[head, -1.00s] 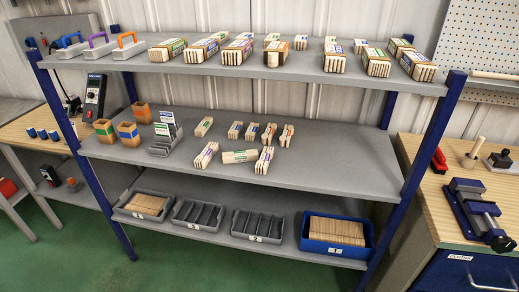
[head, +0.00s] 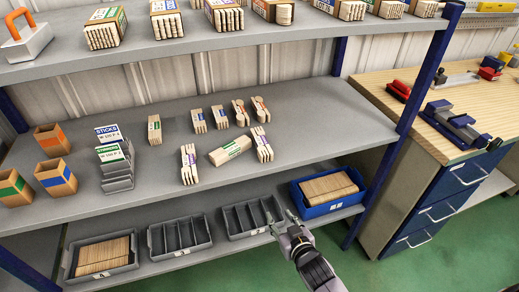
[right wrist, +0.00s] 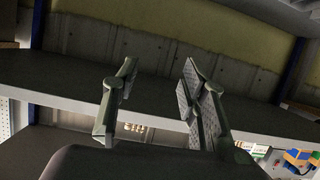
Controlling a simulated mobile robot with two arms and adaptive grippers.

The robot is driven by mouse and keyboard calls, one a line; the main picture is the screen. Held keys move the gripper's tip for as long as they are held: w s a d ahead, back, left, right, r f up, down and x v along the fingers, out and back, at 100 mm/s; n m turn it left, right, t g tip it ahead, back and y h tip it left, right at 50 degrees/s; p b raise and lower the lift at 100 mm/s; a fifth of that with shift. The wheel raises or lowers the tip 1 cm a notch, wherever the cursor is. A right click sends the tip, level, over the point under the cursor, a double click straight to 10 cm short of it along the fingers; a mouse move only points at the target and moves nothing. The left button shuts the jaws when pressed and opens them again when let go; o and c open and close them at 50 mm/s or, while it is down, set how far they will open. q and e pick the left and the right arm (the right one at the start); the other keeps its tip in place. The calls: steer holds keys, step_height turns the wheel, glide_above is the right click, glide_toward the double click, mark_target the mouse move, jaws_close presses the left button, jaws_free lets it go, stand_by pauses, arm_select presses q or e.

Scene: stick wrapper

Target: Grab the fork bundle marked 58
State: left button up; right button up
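Several small wooden cutlery bundles lie on the grey middle shelf (head: 150,190) in the head view. Bundles with purple bands lie at the front left (head: 188,163) and front right (head: 262,144). Between them lies a green-banded bundle (head: 230,150). Smaller blue-banded bundles (head: 198,121) and round-ended, orange-banded ones (head: 259,109) lie behind. The number 58 is not readable on any. My right gripper (head: 283,220) is below and in front of the bundles, near the lower shelf's trays. Its fingers stand apart and empty in the right wrist view (right wrist: 155,100). My left gripper is not visible.
Wooden boxes (head: 55,177) and a label holder (head: 115,165) stand left on the middle shelf. Larger bundles (head: 225,16) line the top shelf. Grey trays (head: 180,238) and a blue bin (head: 328,190) fill the lower shelf. A workbench (head: 410,115) stands at right.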

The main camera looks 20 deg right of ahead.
step_height(320, 180, up, 15)
steer(key=w+t, duration=0.2)
steer(key=t, duration=0.2)
glide_toward(263, 146)
steer(key=shift+m, duration=0.3)
steer(key=w, duration=0.5)
steer(key=shift+r+p, duration=0.3)
steer(key=shift+p, duration=0.1)
steer(key=shift+w+a+f+p, duration=0.1)
steer(key=shift+w+f+p, duration=0.15)
steer(key=shift+w, duration=1.2)
steer(key=shift+w+a+f+p, duration=0.1)
steer(key=shift+w+f, duration=0.2)
steer(key=shift+w, duration=1.15)
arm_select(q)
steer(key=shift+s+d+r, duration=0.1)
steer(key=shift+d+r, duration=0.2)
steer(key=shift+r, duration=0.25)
arm_select(e)
steer(key=shift+s, duration=0.1)
steer(key=shift+c, duration=0.5)
steer(key=c, duration=0.8)
steer(key=shift+o, duration=0.2)
